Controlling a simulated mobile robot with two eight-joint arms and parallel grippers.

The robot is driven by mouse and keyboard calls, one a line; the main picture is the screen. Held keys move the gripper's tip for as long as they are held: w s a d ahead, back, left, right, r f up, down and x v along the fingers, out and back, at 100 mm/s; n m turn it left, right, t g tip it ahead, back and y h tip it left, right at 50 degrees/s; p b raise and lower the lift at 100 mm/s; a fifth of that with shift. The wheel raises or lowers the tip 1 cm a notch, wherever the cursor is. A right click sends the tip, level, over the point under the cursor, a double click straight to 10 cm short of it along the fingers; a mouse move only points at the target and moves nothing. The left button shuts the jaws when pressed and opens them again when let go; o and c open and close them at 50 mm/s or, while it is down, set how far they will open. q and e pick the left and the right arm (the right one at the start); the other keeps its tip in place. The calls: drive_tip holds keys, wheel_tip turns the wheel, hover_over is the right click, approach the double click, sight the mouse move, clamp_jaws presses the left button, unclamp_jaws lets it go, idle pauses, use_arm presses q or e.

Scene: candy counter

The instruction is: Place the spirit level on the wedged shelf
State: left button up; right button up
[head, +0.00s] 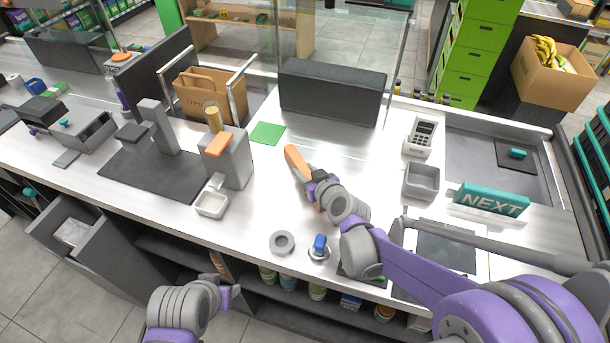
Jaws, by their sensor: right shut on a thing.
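My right gripper (311,183) is over the middle of the counter, shut on an orange bar (295,160). The bar sticks out beyond the fingers toward the back left, and a bit of orange shows below them. It may be the spirit level; no vial or marking can be made out. Whether the bar touches the counter cannot be told. My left gripper (232,296) is low in front of the counter, apart from everything on it; its finger gap is not clear. I cannot pick out a wedged shelf for certain.
A grey dispenser (229,165) and white cup (211,204) stand left of the bar. A green mat (267,133) and black panel (332,93) lie behind. A grey ring (282,242) and blue-topped object (319,247) are in front. A grey tray (422,181) and NEXT sign (491,199) are right.

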sight(305, 171)
clamp_jaws()
wheel_tip(305, 171, up, 10)
drive_tip(key=shift+f+p, duration=0.1)
drive_tip(key=shift+p, duration=0.6)
